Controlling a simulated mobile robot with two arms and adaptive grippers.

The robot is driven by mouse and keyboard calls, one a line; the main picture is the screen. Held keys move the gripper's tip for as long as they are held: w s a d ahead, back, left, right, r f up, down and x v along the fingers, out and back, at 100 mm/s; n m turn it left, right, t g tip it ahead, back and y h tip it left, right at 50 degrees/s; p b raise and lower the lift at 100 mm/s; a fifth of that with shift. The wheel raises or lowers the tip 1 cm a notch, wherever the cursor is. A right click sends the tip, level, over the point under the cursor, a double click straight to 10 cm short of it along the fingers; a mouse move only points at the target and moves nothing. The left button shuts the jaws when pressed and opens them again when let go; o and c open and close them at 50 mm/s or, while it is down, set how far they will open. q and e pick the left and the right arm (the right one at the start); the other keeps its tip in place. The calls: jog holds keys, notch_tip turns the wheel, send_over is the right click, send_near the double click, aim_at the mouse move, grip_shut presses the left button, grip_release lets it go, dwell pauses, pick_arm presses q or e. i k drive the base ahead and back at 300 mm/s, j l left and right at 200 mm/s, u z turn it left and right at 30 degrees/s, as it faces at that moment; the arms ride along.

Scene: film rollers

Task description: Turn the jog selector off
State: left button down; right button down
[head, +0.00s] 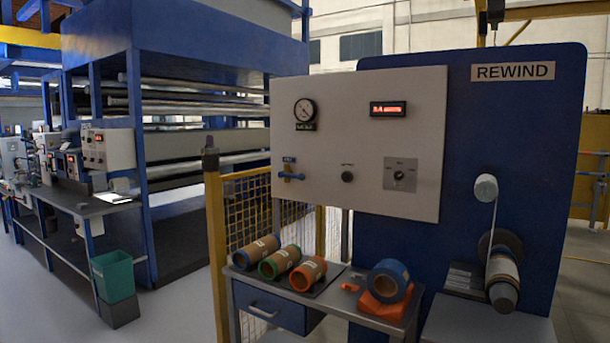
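A light grey control panel (365,100) hangs in front of the blue rewind machine. On its lower right is a square grey plate with a small rotary selector (399,175). It looks like the jog selector, but its label is too small to read, and I cannot tell its set position. Left of it is a black round knob (347,177). A blue lever handle (291,177) sits further left, under a round gauge (305,112). A red-lit digital display (388,109) is above. Neither gripper is in view.
A side table (331,297) below the panel holds several rolls, with a blue tape roll (388,280) on an orange stand. Rewind rollers (502,280) protrude at the right. A yellow mesh fence (247,210) stands to the left. Open floor lies at the lower left.

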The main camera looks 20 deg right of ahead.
aim_at(398, 175)
jog(key=i+l+u, duration=0.1)
jog(key=l+u, duration=0.75)
jog(key=l, duration=0.3)
jog(key=k+l, duration=0.1)
jog(key=l, duration=3)
jog(key=k+l, duration=0.15)
jog(key=l, duration=1.4)
jog(key=k+j, duration=0.1)
jog(key=j, duration=0.25)
jog(key=k+j+z, duration=0.1)
jog(key=j, duration=0.25)
jog(key=k+j, duration=0.1)
jog(key=j, duration=0.25)
jog(key=k+j+z, duration=0.1)
jog(key=j, duration=0.25)
jog(key=i+j+z, duration=0.15)
jog(key=j, duration=0.4)
jog(key=j+z, duration=0.15)
jog(key=j, duration=0.45)
jog(key=i+j+z, duration=0.15)
jog(key=j, duration=0.45)
